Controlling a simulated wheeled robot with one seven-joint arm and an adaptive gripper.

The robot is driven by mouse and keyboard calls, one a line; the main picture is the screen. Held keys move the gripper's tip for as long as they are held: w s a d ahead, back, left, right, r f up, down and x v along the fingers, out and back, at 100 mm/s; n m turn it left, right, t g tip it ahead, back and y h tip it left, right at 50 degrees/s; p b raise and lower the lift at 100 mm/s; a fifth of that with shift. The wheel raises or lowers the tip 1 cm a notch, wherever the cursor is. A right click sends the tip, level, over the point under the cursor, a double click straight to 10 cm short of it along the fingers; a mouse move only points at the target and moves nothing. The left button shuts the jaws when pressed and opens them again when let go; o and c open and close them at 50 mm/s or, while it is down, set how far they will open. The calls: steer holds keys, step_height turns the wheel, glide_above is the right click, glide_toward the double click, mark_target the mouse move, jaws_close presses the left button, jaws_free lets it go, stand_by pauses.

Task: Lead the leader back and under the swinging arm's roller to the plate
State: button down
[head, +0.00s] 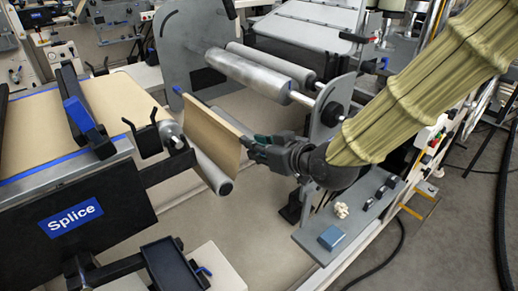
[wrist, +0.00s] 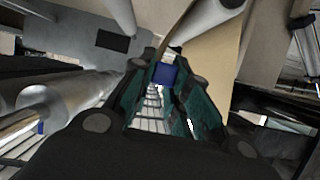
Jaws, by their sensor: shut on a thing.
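The tan kraft leader (head: 211,138) hangs as a slanting sheet between the splice table and the side plates. My gripper (head: 248,146) is shut on it at its right edge. In the wrist view the teal fingers (wrist: 164,72) close around a blue piece at the leader's end, and tan paper (wrist: 212,62) shows to the right. A grey roller (head: 214,172) lies low beside the sheet, partly hidden by it; I cannot tell if they touch. The splice plate (head: 45,127), covered with kraft, stands at the left with a blue-handled clamp bar (head: 82,114) across it.
Two silver rollers (head: 262,76) span the grey side plates (head: 335,105) behind my gripper. A black bracket (head: 150,132) juts from the splice table. A grey shelf (head: 350,225) with a blue block (head: 331,237) stands at the lower right. Open floor shows between the stands.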

step_height(320, 180, up, 23)
steer(key=p, duration=1.7)
steer(key=shift+r, duration=0.15)
stand_by(0.3)
steer(key=r+p, duration=0.2)
steer(key=r, duration=0.1)
steer(key=w+d+r+p, duration=0.1)
steer(key=r+p, duration=0.1)
stand_by(0.5)
steer(key=w+d+p, duration=0.7)
steer(key=w+d, duration=1.1)
steer(key=shift+d+p, duration=0.15)
steer(key=shift+p, duration=0.25)
stand_by(1.3)
steer(key=shift+w, duration=0.1)
